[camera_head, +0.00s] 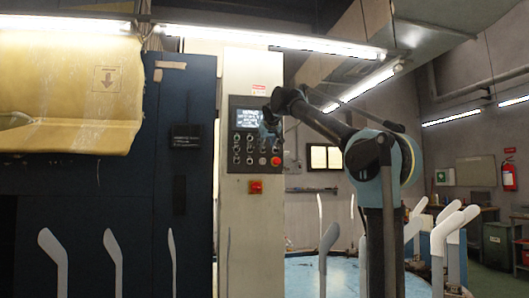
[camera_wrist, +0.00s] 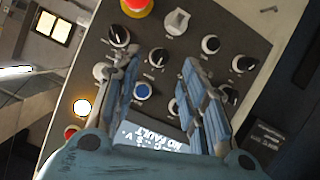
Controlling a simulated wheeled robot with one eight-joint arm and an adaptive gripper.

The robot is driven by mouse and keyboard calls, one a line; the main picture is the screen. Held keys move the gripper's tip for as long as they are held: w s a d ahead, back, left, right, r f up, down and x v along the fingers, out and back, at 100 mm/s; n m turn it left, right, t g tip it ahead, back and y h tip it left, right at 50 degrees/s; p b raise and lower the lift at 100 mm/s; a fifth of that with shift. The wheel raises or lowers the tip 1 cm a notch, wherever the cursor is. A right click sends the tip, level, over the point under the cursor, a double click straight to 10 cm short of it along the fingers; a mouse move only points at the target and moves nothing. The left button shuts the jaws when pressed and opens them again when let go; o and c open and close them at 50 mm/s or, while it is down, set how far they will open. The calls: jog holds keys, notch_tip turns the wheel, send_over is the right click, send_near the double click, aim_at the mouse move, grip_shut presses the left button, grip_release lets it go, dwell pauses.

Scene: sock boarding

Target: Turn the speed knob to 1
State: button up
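The dark control panel (camera_head: 240,163) is on a pale upright cabinet, with a screen (camera_head: 247,118) at its top and rows of small knobs below. In the wrist view the panel (camera_wrist: 190,45) appears rotated, with several black knobs, including one (camera_wrist: 155,57) between and just beyond my fingertips. Other black knobs are at the upper left (camera_wrist: 119,36) and right (camera_wrist: 210,44). Labels are too small to read, so I cannot tell which is the speed knob. My gripper (camera_wrist: 160,75) is open, its blue-padded fingers apart with nothing visibly held. It also shows in the head view (camera_head: 268,122), in front of the panel's right edge.
A red stop button (camera_wrist: 137,7), a grey switch (camera_wrist: 176,20) and a blue button (camera_wrist: 142,91) are close to the knobs. A red switch box (camera_head: 256,187) is below the panel. White sock forms (camera_head: 328,240) stand in front at lower right.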

aim_at(264, 148)
jog(key=shift+x, duration=2.45)
jog(key=shift+c, duration=0.5)
